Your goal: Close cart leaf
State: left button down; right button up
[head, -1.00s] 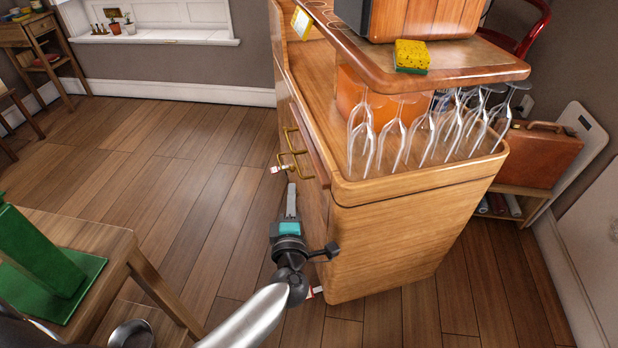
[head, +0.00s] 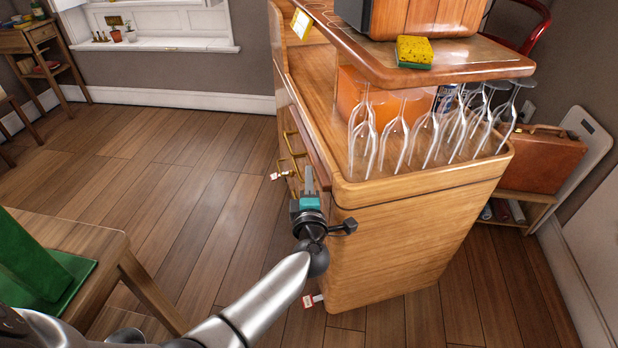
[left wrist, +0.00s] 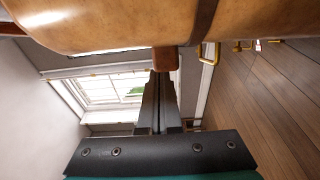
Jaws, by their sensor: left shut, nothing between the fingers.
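The cart (head: 410,245) is a wooden cabinet with rounded corners, brass handles (head: 291,150) on its left side and stemmed glasses hanging under its raised top. I cannot tell for sure which panel is the leaf. My left gripper (head: 309,178) is shut and empty, beside the cart's near left corner, below the top rim. In the left wrist view the closed fingertips (left wrist: 158,78) point at a small brown wooden block (left wrist: 164,58) under the cart's wooden edge (left wrist: 110,25). I cannot tell if they touch it. My right gripper is not in view.
A wooden table (head: 95,240) with a green object (head: 35,255) stands at the lower left. A sponge (head: 413,52) lies on the cart's raised top. A brown case (head: 540,158) sits on a low shelf at right. The floor left of the cart is clear.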

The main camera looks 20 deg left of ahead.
pick_arm(q)
jog(key=shift+w+d, duration=0.7)
jog(key=shift+d, duration=0.25)
jog(key=shift+w+d, duration=0.1)
jog(key=shift+d, duration=0.15)
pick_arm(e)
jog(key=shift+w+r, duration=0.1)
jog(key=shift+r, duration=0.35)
